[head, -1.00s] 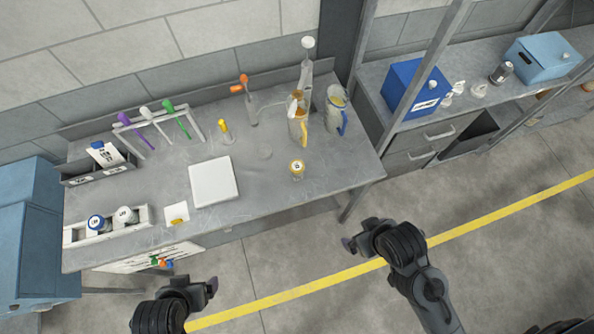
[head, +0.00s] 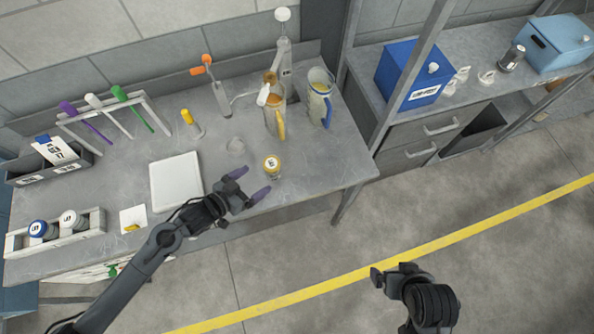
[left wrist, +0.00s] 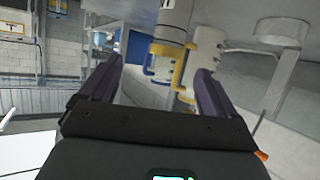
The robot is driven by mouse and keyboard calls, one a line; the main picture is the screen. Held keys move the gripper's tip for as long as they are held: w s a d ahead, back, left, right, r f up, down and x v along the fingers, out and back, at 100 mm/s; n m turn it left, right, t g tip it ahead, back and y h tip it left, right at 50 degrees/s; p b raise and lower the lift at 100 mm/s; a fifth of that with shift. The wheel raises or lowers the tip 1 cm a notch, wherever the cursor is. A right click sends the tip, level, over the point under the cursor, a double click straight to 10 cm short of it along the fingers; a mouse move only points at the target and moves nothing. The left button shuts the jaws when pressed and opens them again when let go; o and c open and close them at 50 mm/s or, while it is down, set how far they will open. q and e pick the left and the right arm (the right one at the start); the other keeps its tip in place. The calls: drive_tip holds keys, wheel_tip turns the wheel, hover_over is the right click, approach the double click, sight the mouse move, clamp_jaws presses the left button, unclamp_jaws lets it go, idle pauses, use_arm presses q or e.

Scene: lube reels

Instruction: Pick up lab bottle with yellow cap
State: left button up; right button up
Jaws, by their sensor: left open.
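A clear funnel-like item (head: 236,174) is by the left fingers. A white pad (head: 176,181) lies to the left. The bench right of the bottle is clear.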

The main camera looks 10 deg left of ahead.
sight(271, 164)
use_arm(q)
drive_tip(key=shift+w+a+r+x, duration=0.15)
drive_tip(key=shift+x, duration=1.75)
drive_tip(key=shift+w+a+r+x, duration=0.1)
drive_tip(key=shift+w+r+x, duration=0.05)
drive_tip(key=shift+x, duration=1.75)
drive_tip(key=shift+w+a+r+x, duration=0.15)
drive_tip(key=shift+x, duration=1.75)
drive_tip(key=shift+c, duration=0.4)
drive_tip(key=c, duration=1)
drive_tip(key=shift+c, duration=0.3)
drive_tip(key=shift+r, duration=0.15)
